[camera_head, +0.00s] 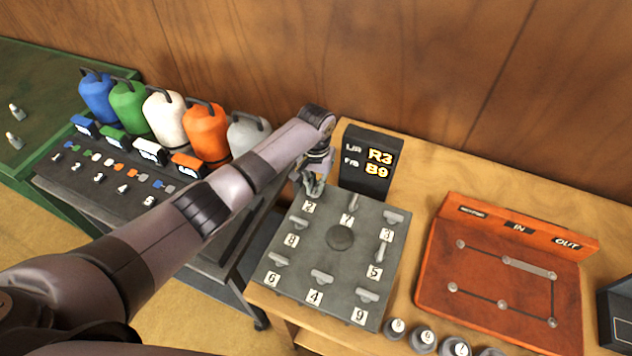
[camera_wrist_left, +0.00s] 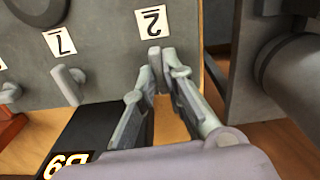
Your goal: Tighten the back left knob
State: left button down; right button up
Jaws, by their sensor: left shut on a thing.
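The grey block (camera_head: 339,262) carries several grey wing knobs beside number labels. The back left knob, by label 2 (camera_head: 309,207), is mostly covered by my left gripper (camera_head: 312,188) in the head view. In the left wrist view, the knob (camera_wrist_left: 154,54) shows between the fingertips of my left gripper (camera_wrist_left: 157,75), beside label 2 (camera_wrist_left: 151,22). The gripper is shut on this knob. A round dark hub (camera_head: 340,237) sits at the block's middle. My right gripper is in neither view.
A black display (camera_head: 368,163) reading R3 and B9 stands close behind the block. An orange panel (camera_head: 505,262) lies to the right. Several coloured jugs (camera_head: 206,130) stand at the left. Small round weights (camera_head: 424,338) stand in front.

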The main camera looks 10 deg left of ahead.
aim_at(316, 187)
pick_arm(q)
jog(key=shift+m, duration=0.5)
jog(key=c, duration=1.7)
grip_release()
jog(key=shift+o, duration=0.2)
notch_tip(316, 187, up, 12)
